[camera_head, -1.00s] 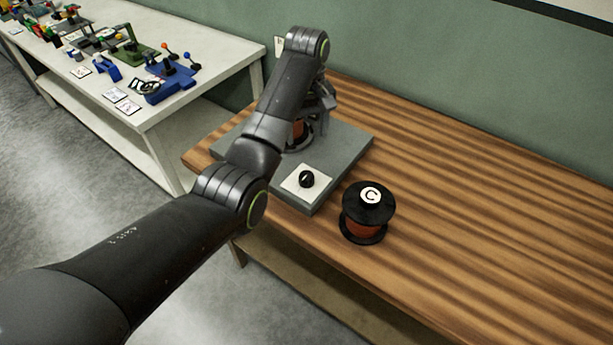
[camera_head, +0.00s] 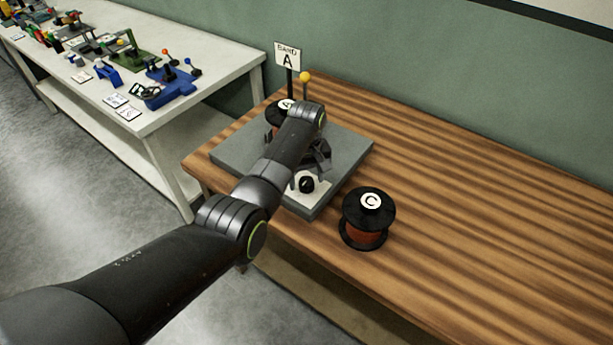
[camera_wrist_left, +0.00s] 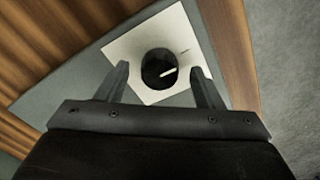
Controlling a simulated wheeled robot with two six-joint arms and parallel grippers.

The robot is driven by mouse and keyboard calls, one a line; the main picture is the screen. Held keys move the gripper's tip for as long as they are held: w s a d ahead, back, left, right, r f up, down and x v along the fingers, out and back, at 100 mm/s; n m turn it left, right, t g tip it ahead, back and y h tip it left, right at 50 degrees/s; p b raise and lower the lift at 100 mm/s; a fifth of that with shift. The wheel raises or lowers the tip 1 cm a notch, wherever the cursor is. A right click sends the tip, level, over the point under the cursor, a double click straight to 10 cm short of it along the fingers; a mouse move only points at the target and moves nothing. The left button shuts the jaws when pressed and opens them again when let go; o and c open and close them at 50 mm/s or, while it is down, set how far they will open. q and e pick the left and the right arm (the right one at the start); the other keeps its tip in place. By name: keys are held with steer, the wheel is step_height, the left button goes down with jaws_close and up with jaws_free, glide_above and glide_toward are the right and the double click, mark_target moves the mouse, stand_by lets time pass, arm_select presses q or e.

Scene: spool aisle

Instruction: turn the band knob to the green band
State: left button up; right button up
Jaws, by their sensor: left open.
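The band knob (camera_head: 306,184) is a small black knob on a white plate (camera_head: 321,191) at the front corner of a grey base. In the left wrist view the knob (camera_wrist_left: 158,69) shows a white pointer line aimed to the right and slightly up. A thin dark mark shows on the plate (camera_wrist_left: 127,49) beyond the pointer; no green band can be made out. My left gripper (camera_head: 316,168) is over the base, just behind the knob. In the left wrist view its open fingers (camera_wrist_left: 161,82) stand on either side of the knob, apart from it. My right gripper is not in view.
Spool A (camera_head: 280,107) stands on the grey base (camera_head: 345,150) behind my arm. A "BAND A" sign (camera_head: 287,56) and a yellow ball on a post (camera_head: 305,77) stand behind it. Spool C (camera_head: 368,217) stands right of the base. The wooden table (camera_head: 480,200) is clear further right.

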arm_select(q)
steer(key=c, duration=1)
